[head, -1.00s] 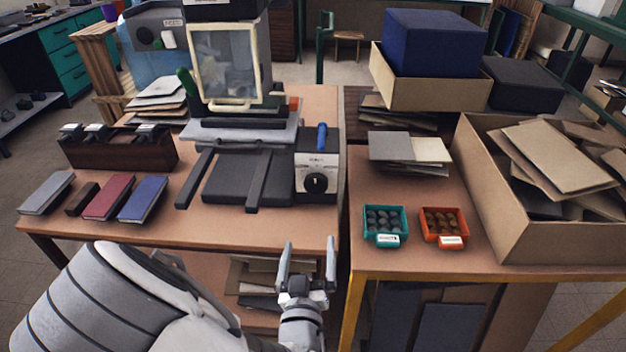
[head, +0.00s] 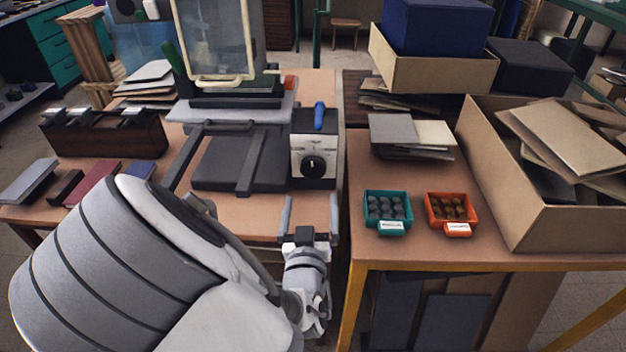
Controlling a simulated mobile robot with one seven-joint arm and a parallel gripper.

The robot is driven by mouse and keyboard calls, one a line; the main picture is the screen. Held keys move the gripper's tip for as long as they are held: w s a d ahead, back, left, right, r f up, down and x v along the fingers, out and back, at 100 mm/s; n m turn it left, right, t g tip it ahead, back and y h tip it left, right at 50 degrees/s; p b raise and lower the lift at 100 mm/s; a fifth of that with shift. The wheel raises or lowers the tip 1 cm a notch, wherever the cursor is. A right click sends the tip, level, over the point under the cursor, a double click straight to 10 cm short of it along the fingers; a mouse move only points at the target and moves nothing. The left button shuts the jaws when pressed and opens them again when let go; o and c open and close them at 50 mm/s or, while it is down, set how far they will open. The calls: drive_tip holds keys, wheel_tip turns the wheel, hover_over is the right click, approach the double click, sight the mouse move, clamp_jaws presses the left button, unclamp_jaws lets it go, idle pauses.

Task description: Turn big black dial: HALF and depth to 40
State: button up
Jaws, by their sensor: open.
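The big black dial (head: 313,167) sits on the pale front panel of a dark control box (head: 315,143) with a blue handle (head: 319,116) on top. A light pointer mark shows on the dial, but the panel lettering is too small to read. A machine with a pale-framed clear guard (head: 215,40) stands behind and left of the box. My gripper (head: 309,217) is open and empty at the table's front edge. It is below and in front of the dial, apart from it, with its fingers pointing toward the box.
Flat black plates and bars (head: 235,160) lie left of the box. Books (head: 92,183) are partly hidden behind my arm. On the right table stand a teal tray (head: 388,229), an orange tray (head: 452,227) and a large cardboard box (head: 560,228). A gap separates the tables.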

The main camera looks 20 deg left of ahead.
sight(313, 172)
drive_tip(key=b+x, duration=0.1)
drive_tip(key=x, duration=0.8)
drive_tip(key=shift+w+a+b, duration=0.15)
drive_tip(key=shift+w+b, duration=0.15)
drive_tip(key=shift+w, duration=0.05)
drive_tip(key=shift+c, duration=0.2)
drive_tip(key=c, duration=1.3)
drive_tip(key=shift+m+b, duration=0.4)
drive_tip(key=o, duration=1.3)
drive_tip(key=shift+o, duration=0.2)
